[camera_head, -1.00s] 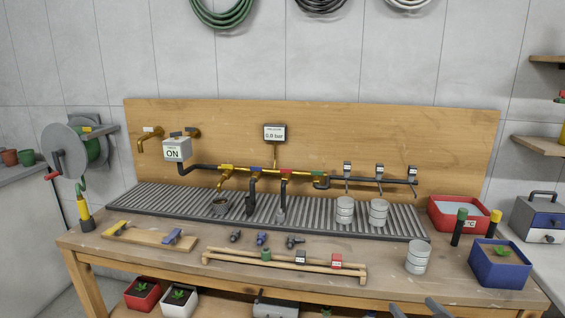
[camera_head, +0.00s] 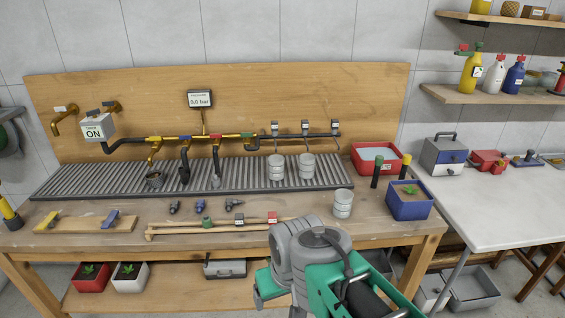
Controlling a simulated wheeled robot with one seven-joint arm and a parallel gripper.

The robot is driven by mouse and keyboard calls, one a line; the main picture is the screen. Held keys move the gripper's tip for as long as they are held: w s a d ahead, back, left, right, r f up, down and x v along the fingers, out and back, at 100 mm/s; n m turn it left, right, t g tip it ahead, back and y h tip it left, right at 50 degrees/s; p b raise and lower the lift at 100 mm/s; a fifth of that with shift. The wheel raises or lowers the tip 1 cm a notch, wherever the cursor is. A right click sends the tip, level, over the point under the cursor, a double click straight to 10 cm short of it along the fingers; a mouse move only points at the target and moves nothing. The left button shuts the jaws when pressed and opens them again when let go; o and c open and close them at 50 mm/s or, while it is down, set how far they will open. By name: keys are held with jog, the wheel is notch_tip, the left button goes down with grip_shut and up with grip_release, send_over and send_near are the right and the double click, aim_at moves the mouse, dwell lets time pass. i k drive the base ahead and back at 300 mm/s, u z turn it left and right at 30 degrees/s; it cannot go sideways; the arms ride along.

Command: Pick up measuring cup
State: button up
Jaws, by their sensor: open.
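Three pale grey, ribbed, cup-like cylinders are the likeliest measuring cups, though I cannot tell which one is meant. Two stand upright side by side on the grating: the left cup (camera_head: 277,167) and the right cup (camera_head: 306,166). The third cup (camera_head: 343,204) stands upright on the bare bench top, near its right front. My grey and green arm fills the lower middle, in front of the bench edge. My gripper's fingers cannot be made out, and no cup is seen held.
A blue planter (camera_head: 409,207), dark upright posts (camera_head: 376,172) and a red bin (camera_head: 366,158) crowd the bench's right end. A wooden rack (camera_head: 215,229) lies at the front. Pipes and taps (camera_head: 216,140) run behind the grating. A white table (camera_head: 490,220) is at right.

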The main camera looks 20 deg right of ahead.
aim_at(343, 204)
jog(key=k, duration=0.55)
jog(key=z, duration=0.45)
jog(key=i, duration=1.7)
jog(key=u, duration=0.9)
